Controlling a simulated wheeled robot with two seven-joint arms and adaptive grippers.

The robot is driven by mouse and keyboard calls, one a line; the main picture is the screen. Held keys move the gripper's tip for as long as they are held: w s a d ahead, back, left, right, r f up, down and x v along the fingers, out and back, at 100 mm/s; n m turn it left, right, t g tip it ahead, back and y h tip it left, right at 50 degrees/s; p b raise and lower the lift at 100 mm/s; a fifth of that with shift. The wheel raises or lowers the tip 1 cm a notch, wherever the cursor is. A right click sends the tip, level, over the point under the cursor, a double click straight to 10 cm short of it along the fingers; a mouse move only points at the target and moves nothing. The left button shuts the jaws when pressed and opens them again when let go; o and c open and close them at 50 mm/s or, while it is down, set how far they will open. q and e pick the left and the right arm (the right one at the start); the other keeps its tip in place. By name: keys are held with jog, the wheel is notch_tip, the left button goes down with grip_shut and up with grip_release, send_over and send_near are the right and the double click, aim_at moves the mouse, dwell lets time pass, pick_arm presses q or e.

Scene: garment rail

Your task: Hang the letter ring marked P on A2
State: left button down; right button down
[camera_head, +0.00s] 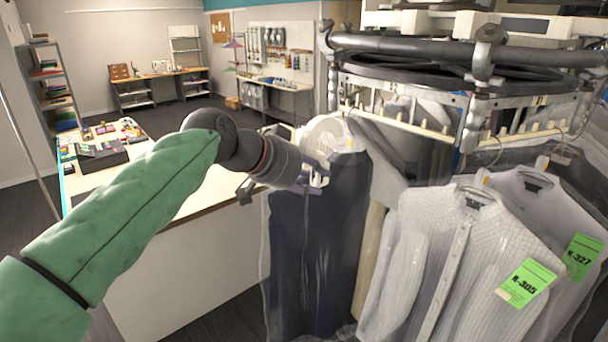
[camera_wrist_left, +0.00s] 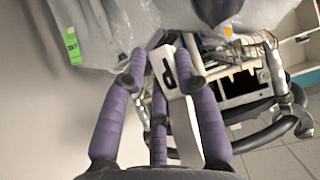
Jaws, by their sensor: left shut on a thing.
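My left gripper (camera_head: 312,183) reaches in from the left to the garment rail (camera_head: 400,42), beside the dark bagged garment (camera_head: 316,240). In the left wrist view its purple fingers (camera_wrist_left: 163,80) are shut on the white letter ring (camera_wrist_left: 188,125), whose face shows a black P. No A2 mark is readable in either view. My right gripper is not in view.
Light shirts in clear bags hang at the right, with green tags K-305 (camera_head: 525,283) and K-327 (camera_head: 581,257). The rail's metal frame and pegs (camera_head: 395,115) lie close beyond the gripper. A white-sided counter (camera_head: 185,265) stands below my left arm.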

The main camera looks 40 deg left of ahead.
pick_arm(q)
jog(key=w+d+p, duration=0.1)
jog(key=w+p, duration=0.9)
jog(key=w, duration=0.6)
jog(key=shift+w+d, duration=0.2)
jog(key=shift+w, duration=0.15)
dwell(0.7)
jog(key=shift+w+f, duration=0.1)
jog(key=shift+w, duration=0.05)
dwell(0.5)
jog(key=shift+w, duration=0.1)
jog(key=shift+w+d+p, duration=0.15)
jog(key=shift+w+p, duration=0.25)
jog(key=shift+w, duration=0.75)
jog(key=shift+w+d+p, duration=0.1)
jog(key=shift+w+p, duration=0.25)
jog(key=shift+w, duration=0.8)
jog(key=shift+w, duration=0.15)
jog(key=shift+f+b, duration=0.95)
jog(key=shift+b, duration=0.05)
jog(key=c, duration=0.9)
grip_release()
